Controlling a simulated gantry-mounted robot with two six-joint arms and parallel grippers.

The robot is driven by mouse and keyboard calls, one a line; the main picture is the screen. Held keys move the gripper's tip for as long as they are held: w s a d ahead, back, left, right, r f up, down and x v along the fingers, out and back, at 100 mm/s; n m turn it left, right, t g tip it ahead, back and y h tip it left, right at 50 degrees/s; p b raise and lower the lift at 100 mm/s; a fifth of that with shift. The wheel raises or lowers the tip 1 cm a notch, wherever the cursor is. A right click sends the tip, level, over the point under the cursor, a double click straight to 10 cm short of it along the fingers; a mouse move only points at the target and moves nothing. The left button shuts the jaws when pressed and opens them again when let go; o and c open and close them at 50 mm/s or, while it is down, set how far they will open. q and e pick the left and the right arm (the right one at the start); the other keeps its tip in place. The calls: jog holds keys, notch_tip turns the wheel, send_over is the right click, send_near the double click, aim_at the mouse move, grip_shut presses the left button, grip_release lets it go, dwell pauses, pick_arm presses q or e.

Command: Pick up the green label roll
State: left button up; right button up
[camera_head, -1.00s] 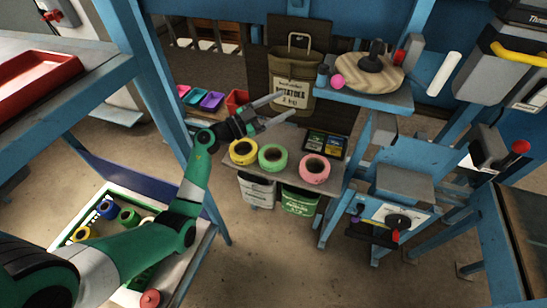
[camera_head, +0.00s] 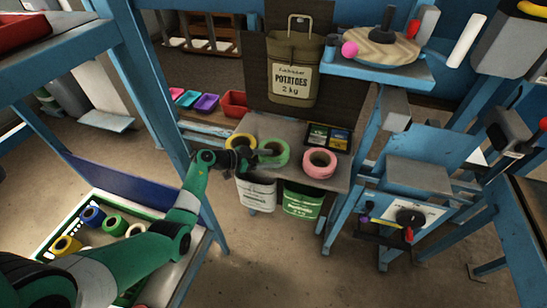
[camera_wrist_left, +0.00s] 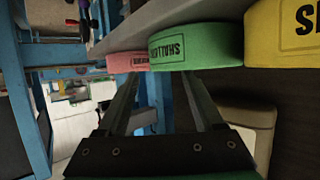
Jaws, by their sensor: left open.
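The green label roll (camera_head: 273,147) lies on the small grey shelf, between a yellow roll (camera_head: 240,141) and a pink roll (camera_head: 319,162). In the left wrist view the green roll (camera_wrist_left: 195,47), with dark print on its side, is just beyond my fingers. My left gripper (camera_head: 262,158) is open, at the front left of the green roll, and its arm partly covers the yellow roll. In the left wrist view the open fingers (camera_wrist_left: 160,78) point at the green roll, with nothing held. Whether a fingertip touches it, I cannot tell. My right gripper is not in view.
The grey shelf (camera_head: 265,125) also holds dark seed-packet-like boxes (camera_head: 328,137). A blue post (camera_head: 165,95) stands left. A crate of rolls (camera_head: 55,238) sits lower left.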

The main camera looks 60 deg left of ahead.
pick_arm(q)
jog(key=shift+w+d+f+b, duration=0.1)
jog(key=shift+w+f+b, duration=0.3)
jog(key=shift+w+f, duration=0.35)
jog(key=shift+w+r, duration=0.2)
jog(key=shift+w, duration=0.3)
grip_shut()
